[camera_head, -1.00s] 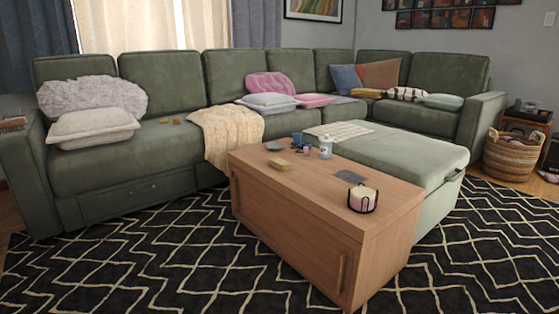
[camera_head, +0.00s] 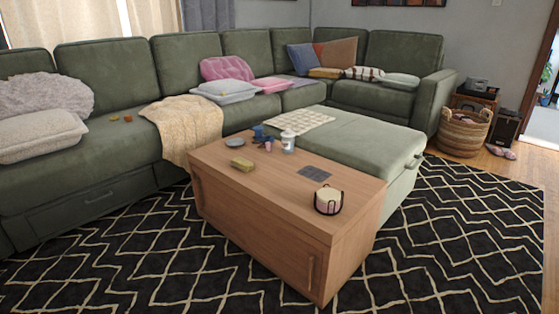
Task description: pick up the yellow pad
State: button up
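A small yellow pad (camera_head: 242,164) lies flat on the wooden coffee table (camera_head: 265,230), near the table's left long edge. A dark round dish (camera_head: 235,142) is behind it, and a blue cup (camera_head: 258,132) and a white bottle (camera_head: 288,141) stand to its right. My gripper is not in view.
Patterned rug (camera_head: 110,265) in front is clear.

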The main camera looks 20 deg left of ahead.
aim_at(246, 166)
jog(key=i+j+z, duration=0.2)
jog(key=j+z, duration=0.25)
jog(key=j, duration=0.3)
jog(key=j+z, duration=0.4)
jog(key=j, duration=0.3)
jog(key=j+z, duration=0.1)
jog(key=j, duration=1.25)
jog(key=j+z, duration=0.1)
jog(key=j, duration=1.25)
jog(key=k+j+z, duration=0.15)
jog(key=j, duration=1.2)
jog(key=i, duration=0.05)
